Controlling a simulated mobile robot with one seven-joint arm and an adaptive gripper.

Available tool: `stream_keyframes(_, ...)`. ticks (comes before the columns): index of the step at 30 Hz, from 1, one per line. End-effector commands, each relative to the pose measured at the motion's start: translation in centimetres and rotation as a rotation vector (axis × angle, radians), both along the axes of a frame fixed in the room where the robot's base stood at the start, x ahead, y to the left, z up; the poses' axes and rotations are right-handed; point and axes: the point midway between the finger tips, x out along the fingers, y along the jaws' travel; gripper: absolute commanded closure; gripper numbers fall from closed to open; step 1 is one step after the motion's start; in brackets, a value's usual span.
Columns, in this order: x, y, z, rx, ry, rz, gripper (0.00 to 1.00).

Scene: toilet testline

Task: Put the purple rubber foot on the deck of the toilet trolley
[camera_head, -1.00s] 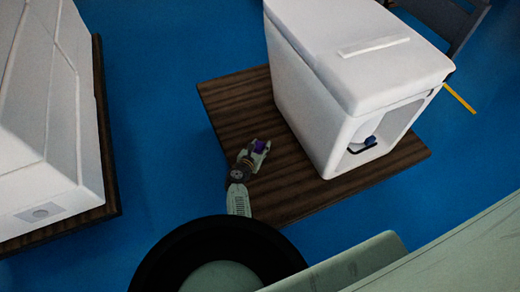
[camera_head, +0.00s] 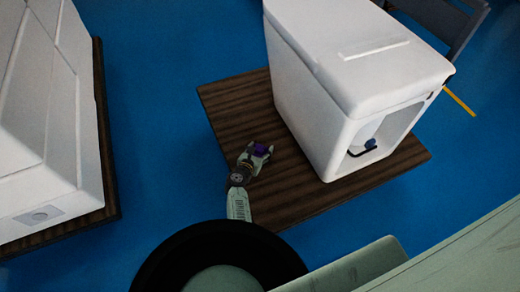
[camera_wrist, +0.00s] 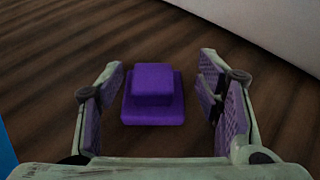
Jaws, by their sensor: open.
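The purple rubber foot (camera_wrist: 153,108) is a small stepped block, a smaller block on a wider base. In the wrist view it sits on the dark wooden deck (camera_wrist: 50,60), between the two fingers of my gripper (camera_wrist: 160,95). The fingers stand apart with a gap on each side of the foot. The gripper is over the bare left part of the trolley deck (camera_head: 235,105), left of the white toilet body (camera_head: 345,75).
The white toilet body stands on the deck's right part. A second trolley (camera_head: 108,150) with another white body (camera_head: 45,120) is at the left. Blue floor (camera_head: 160,80) lies clear between them. A dark grey chair-like object (camera_head: 440,20) is at the top right.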

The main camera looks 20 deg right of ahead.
Motion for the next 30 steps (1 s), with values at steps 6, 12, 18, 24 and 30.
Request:
stream_keyframes(6, -1.2, 1.3, 1.3, 0.002, 0.003, 0.001, 0.40)
stream_keyframes(12, -4.2, 4.1, 3.2, 0.001, 0.003, 0.002, 0.40)
stream_keyframes(18, -6.6, 6.5, 4.4, 0.000, 0.003, 0.001, 0.40)
stream_keyframes(24, -7.8, 7.7, 4.9, 0.001, 0.001, 0.000, 0.40)
stream_keyframes(30, -7.9, 7.8, 4.9, 0.000, 0.000, -0.001, 0.40)
